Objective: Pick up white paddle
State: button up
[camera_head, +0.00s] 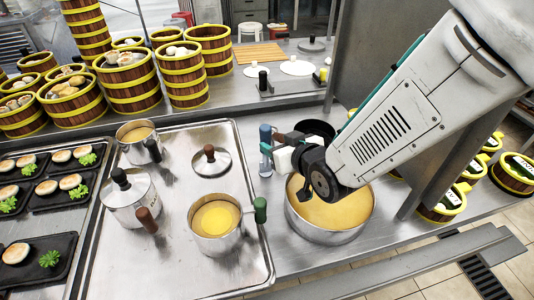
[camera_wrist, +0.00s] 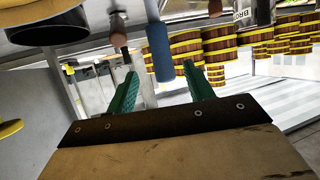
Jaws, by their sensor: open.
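My gripper (camera_wrist: 160,70) is open; its two green fingers are parted in the wrist view. An upright blue handle (camera_wrist: 159,52) shows beyond and between the fingertips. I cannot tell whether it touches them. A brown handle (camera_wrist: 118,30) shows left of the blue one. In the head view the gripper end is at the near side of the blue-handled tool (camera_head: 265,137), between the tray and the large pot, with the fingers mostly hidden. I cannot make out a white paddle for certain; the lower part of the blue-handled tool is pale and partly hidden.
A large pot of yellow liquid (camera_head: 330,217) stands below my arm. The metal tray (camera_head: 180,255) at left holds small pots and a lid (camera_head: 210,160). Steamer towers (camera_head: 128,80) stand behind. A grey upright panel (camera_head: 375,50) is close behind my arm.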

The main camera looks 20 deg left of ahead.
aim_at(268, 140)
jog(key=x, duration=0.7)
jog(key=shift+s+a+f, duration=0.1)
grip_shut()
